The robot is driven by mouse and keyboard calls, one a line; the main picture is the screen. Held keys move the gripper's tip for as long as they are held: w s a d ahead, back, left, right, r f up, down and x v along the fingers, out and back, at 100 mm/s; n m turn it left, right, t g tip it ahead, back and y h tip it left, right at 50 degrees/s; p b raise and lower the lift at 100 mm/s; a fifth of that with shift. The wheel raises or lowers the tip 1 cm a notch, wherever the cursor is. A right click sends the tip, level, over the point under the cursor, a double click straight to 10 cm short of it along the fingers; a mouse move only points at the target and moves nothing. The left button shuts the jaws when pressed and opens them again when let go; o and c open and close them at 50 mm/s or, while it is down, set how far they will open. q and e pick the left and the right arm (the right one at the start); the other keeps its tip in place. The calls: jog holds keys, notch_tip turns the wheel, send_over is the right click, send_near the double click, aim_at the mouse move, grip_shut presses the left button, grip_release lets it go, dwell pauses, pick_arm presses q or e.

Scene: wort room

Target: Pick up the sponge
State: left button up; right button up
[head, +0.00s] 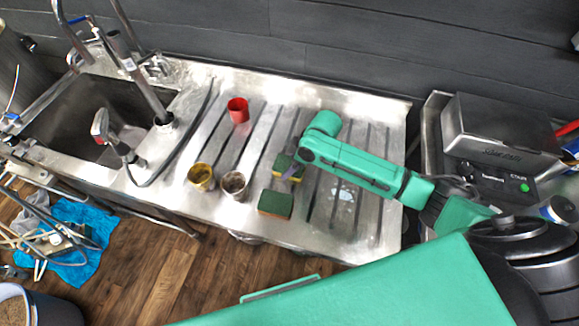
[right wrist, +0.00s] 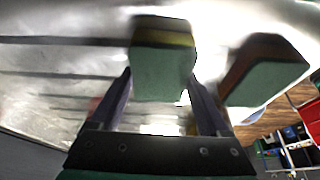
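A green-and-yellow sponge (head: 281,163) is on the ribbed steel drainboard. My right gripper (head: 293,173) is over it and hides part of it. In the right wrist view this sponge (right wrist: 163,70) lies between the two dark fingertips of my right gripper (right wrist: 162,85). I see no clear gap at its sides, but cannot tell whether the fingers press on it or whether it is lifted. A second green sponge with an orange-brown side (head: 275,204) lies nearer the front edge. It is also right of the fingers in the right wrist view (right wrist: 264,72). My left gripper is out of view.
A red cup (head: 238,110), a yellow cup (head: 201,177) and a grey cup (head: 234,184) stand left of the sponges. The sink (head: 90,105) with its faucet and hose is further left. A steel appliance (head: 497,135) stands at right. The drainboard's right part is clear beneath my arm.

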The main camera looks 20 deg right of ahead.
jog(key=c, duration=0.4)
jog(key=shift+r, duration=0.2)
notch_tip(320, 180, up, 20)
jog(key=b, duration=0.2)
jog(key=shift+r+b, duration=0.1)
jog(key=shift+b, duration=0.2)
